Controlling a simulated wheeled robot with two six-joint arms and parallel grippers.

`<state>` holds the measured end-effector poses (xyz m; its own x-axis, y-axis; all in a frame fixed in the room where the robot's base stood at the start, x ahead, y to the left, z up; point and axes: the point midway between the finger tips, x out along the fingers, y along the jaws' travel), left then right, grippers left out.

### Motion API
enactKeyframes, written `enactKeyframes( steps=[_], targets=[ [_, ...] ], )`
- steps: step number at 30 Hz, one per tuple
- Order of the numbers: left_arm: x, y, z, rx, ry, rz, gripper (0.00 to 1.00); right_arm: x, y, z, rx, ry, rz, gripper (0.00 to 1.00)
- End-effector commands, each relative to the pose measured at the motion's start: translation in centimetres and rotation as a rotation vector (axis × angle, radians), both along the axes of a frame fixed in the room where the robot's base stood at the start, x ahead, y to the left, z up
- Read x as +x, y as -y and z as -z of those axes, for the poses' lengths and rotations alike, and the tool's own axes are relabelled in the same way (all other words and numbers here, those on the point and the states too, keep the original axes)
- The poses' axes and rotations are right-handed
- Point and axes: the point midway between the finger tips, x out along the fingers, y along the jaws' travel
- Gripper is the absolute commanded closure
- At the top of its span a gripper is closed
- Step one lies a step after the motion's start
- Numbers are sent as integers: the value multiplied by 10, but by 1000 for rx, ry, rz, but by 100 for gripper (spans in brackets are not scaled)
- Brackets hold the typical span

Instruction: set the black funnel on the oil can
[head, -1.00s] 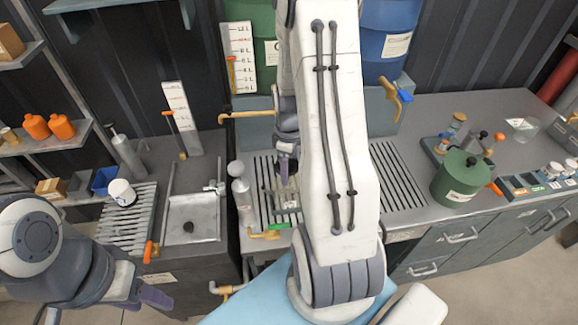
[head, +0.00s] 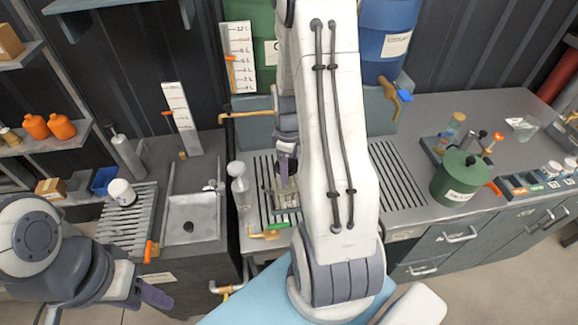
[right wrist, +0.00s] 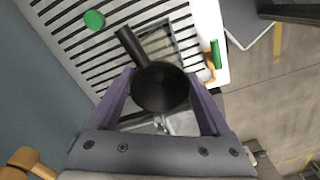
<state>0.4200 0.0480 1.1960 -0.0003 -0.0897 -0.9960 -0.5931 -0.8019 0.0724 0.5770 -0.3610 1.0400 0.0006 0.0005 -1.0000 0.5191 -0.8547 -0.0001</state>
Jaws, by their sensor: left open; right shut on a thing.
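The black funnel (right wrist: 160,87) is between the fingers of my right gripper (right wrist: 161,92) in the right wrist view. Its round dark mouth faces the camera and a dark tube-like part slants up and left. In the head view my right gripper (head: 285,165) is over the slatted drain, partly hidden by my arm. A pale, boxy metal thing (right wrist: 157,44) shows behind the funnel and is partly covered; I cannot tell if it is the oil can, nor whether the funnel touches it. My left gripper (head: 150,294) is open and empty at lower left.
A brass tap with a green handle (head: 277,227) is at the drain's front. A sink (head: 192,217) lies further left. A green pot (head: 458,180) stands on the right counter.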

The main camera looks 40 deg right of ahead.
Motion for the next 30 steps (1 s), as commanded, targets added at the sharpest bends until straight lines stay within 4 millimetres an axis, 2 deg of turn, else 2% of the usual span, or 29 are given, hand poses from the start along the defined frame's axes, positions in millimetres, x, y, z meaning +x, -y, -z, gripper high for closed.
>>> enactKeyframes(
  steps=[19, 20, 30],
  targets=[
    [0, 0, 10, 0, 0, 0, 50, 0, 0, 14, 0, 0, 0, 71],
    [0, 0, 9, 0, 0, 0, 50, 0, 0, 12, 0, 0, 0, 6],
    [0, 0, 8, 0, 0, -1, 50, 0, 0, 11, 0, 0, 0, 5]
  ],
)
